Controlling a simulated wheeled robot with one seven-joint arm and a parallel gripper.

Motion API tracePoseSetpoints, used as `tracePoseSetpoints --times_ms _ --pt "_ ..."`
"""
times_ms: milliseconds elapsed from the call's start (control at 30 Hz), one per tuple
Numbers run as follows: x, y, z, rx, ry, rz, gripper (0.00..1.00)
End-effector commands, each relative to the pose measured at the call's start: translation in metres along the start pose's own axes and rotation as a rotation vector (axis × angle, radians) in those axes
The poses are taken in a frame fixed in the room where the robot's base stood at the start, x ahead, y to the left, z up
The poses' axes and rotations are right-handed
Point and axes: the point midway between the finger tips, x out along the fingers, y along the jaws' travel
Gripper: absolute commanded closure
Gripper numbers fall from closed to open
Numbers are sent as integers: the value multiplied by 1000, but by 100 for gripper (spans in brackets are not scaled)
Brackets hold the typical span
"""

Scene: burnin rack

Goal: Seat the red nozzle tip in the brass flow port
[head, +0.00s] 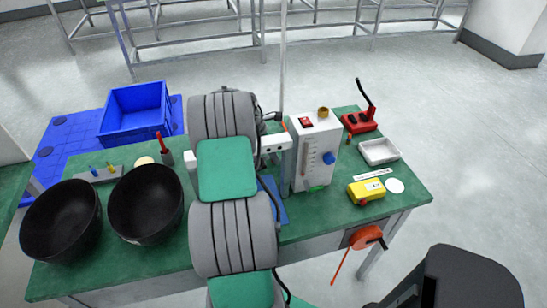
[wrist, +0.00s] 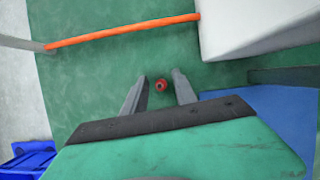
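The red nozzle tip (wrist: 160,85) shows small in the wrist view, on or above the green mat. It appears in the gap between the two fingers of my gripper (wrist: 162,77), which stand apart on either side without visibly touching it. I cannot tell its height relative to the fingertips. In the head view my arm hides the nozzle tip and most of the gripper. The brass flow port (head: 323,112) sits on top of the white instrument box (head: 318,153), to the right of my arm.
An orange cable (wrist: 120,31) crosses the green surface in the wrist view. A yellow device (head: 366,191), white tray (head: 379,152) and red stand (head: 360,121) are right of the box. Black bowls (head: 146,203) and a blue bin (head: 134,110) are left of my arm.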

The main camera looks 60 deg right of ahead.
Motion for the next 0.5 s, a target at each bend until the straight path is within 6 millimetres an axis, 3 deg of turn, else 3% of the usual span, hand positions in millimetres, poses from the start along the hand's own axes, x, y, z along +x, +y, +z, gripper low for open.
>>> tracePoseSetpoints --times_ms 367,500 --pt "0 0 0 0 0 0 98" --pt "0 0 0 1 0 0 100"
